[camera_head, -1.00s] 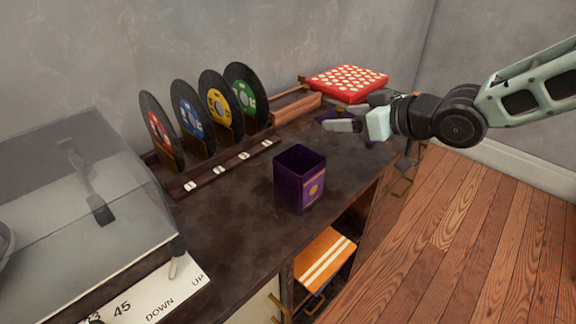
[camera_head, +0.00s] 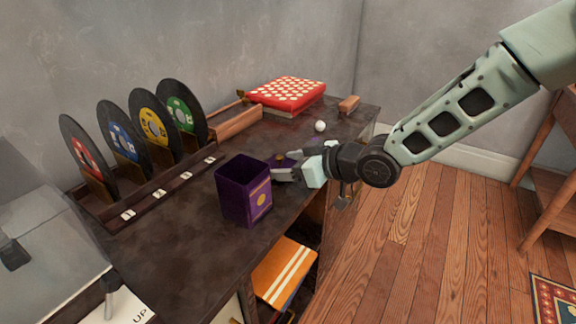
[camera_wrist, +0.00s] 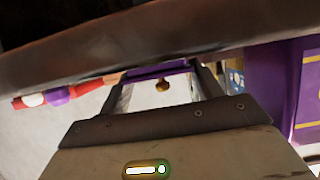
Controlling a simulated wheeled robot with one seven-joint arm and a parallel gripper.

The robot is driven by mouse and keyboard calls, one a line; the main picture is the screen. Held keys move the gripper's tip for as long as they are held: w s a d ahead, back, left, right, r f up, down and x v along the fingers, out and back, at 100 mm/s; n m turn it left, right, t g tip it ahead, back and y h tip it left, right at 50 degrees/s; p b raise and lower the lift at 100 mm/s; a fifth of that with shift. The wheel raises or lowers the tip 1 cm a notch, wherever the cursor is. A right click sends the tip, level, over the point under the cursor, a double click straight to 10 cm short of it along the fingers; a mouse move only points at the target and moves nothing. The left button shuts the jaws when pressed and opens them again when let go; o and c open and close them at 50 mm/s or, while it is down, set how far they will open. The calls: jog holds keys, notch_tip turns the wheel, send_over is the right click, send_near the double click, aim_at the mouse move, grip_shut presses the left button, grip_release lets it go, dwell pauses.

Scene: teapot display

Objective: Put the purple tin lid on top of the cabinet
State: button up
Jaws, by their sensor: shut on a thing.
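The purple tin lid (camera_head: 284,162) has a small gold knob. My gripper (camera_head: 290,173) is shut on it at the cabinet's front edge, just right of the tin. In the wrist view the lid (camera_wrist: 155,68) shows between the two fingers, its knob toward the camera. The open purple tin (camera_head: 245,196) stands upright on the dark cabinet top (camera_head: 185,235), and its side also shows at the right of the wrist view (camera_wrist: 265,85). Whether the lid touches the cabinet top cannot be told.
Several records (camera_head: 181,108) stand in a rack behind the tin. A red box with white dots (camera_head: 287,94), a white ball (camera_head: 320,126) and a small wooden block (camera_head: 349,104) are at the far right. An orange striped item (camera_head: 284,272) is on a shelf below.

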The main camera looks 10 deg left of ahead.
jog(key=shift+f, duration=0.2)
jog(key=o, duration=1)
